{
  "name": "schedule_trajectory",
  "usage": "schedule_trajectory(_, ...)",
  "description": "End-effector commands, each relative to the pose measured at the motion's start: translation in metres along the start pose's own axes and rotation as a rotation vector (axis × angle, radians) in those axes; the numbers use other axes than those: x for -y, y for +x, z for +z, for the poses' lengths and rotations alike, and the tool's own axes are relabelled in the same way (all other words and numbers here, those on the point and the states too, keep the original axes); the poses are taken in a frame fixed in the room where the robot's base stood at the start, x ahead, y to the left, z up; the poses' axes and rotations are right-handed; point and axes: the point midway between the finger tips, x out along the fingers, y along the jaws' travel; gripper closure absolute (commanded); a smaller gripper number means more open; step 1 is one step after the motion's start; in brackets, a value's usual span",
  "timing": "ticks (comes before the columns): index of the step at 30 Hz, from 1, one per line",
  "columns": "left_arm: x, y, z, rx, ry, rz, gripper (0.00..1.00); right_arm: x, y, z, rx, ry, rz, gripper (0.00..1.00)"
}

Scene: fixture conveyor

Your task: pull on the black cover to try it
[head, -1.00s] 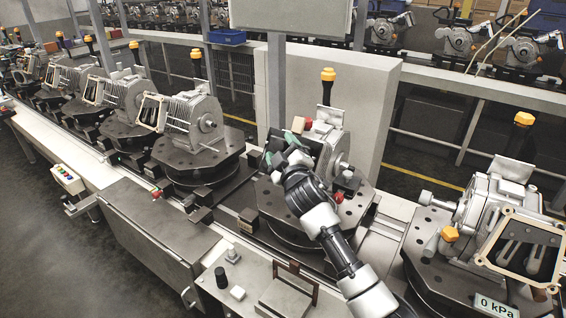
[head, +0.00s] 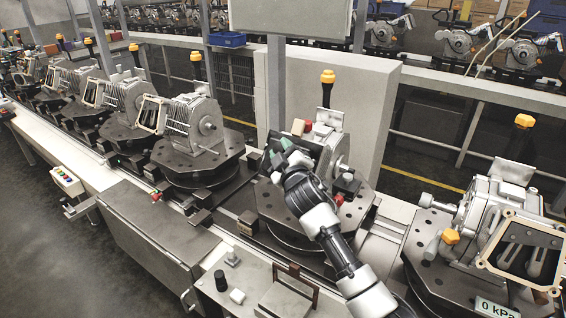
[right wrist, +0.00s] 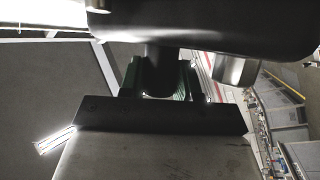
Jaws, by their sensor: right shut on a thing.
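The black cover (head: 308,150) is on the front face of the grey housing on the middle fixture. Its edge shows as a dark bar in the right wrist view (right wrist: 165,116). The fingers and wrist hide part of the cover in the head view. My left gripper is not in view.
Another housing with an open, tan-rimmed face (head: 520,252) stands at the right, by a "0 kPa" display (head: 497,306). More housings on dark round fixtures (head: 197,160) line the conveyor at left. A yellow-topped post (head: 327,78) stands behind the middle housing.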

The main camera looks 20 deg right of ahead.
Motion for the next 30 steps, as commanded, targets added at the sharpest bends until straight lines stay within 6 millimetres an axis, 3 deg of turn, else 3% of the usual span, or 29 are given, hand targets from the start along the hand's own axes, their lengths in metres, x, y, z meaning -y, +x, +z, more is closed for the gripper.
schedule_trajectory(30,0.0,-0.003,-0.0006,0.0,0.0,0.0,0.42,-0.0001,-0.0026,-0.0084,-0.007,0.003,0.001,1.0)
